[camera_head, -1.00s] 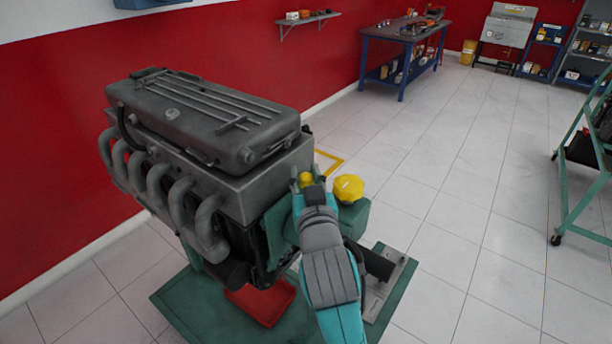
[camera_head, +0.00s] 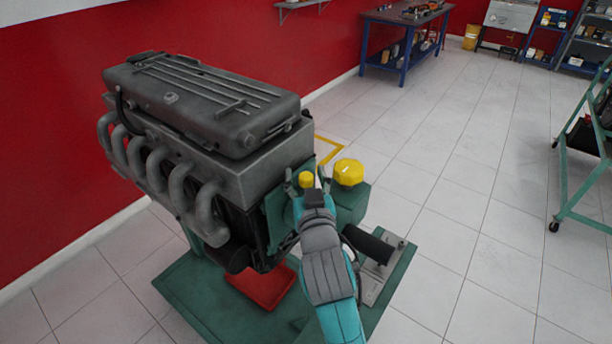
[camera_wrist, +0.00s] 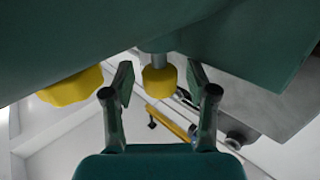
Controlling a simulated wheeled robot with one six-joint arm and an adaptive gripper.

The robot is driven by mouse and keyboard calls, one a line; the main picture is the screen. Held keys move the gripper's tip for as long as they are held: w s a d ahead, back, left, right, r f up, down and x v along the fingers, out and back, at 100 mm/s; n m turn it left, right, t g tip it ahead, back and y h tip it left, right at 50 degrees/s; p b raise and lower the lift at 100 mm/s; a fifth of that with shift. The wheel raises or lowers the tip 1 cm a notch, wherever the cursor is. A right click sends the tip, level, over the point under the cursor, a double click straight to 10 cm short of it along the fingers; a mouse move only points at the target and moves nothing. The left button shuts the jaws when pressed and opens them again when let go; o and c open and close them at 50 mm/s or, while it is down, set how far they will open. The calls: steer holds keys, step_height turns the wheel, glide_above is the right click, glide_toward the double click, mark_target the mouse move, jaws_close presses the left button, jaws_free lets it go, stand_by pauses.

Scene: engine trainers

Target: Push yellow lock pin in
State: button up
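The yellow lock pin (camera_head: 306,180) shows at the green bracket on the engine stand's near end. In the wrist view the pin's yellow head (camera_wrist: 159,80) sits on a short grey shaft coming from a green part. My gripper (camera_head: 306,188) is at the pin in the head view. In the wrist view its two fingers (camera_wrist: 160,95) are apart, one on each side of the yellow head, with visible gaps. I cannot tell its exact distance from the pin. A larger faceted yellow knob (camera_head: 348,172) is just right of the pin, and also in the wrist view (camera_wrist: 70,88).
The grey engine (camera_head: 205,105) fills the left, close to my arm. The green stand base (camera_head: 190,295) carries a red tray (camera_head: 265,288) and a black-handled part (camera_head: 368,244). A green wheeled frame (camera_head: 580,170) is at right. Floor (camera_head: 470,240) between is clear.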

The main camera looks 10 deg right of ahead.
steer(key=s, duration=1.2)
steer(key=shift+d, duration=0.3)
steer(key=s+d+f+n+g+y, duration=0.1)
steer(key=s+d+f, duration=0.3)
steer(key=s+f, duration=0.35)
steer(key=s+d+f+n+g, duration=0.1)
steer(key=s+d+f, duration=0.3)
steer(key=s+f, duration=0.4)
steer(key=s+d+f+m+h, duration=0.1)
steer(key=s+d+f, duration=0.1)
steer(key=s, duration=0.8)
steer(key=s+d+f+m+g+h, duration=0.1)
steer(key=s+d+f, duration=0.1)
steer(key=s, duration=0.8)
steer(key=shift+s+d+m, duration=0.2)
steer(key=shift+d+m, duration=0.1)
steer(key=shift+d, duration=0.1)
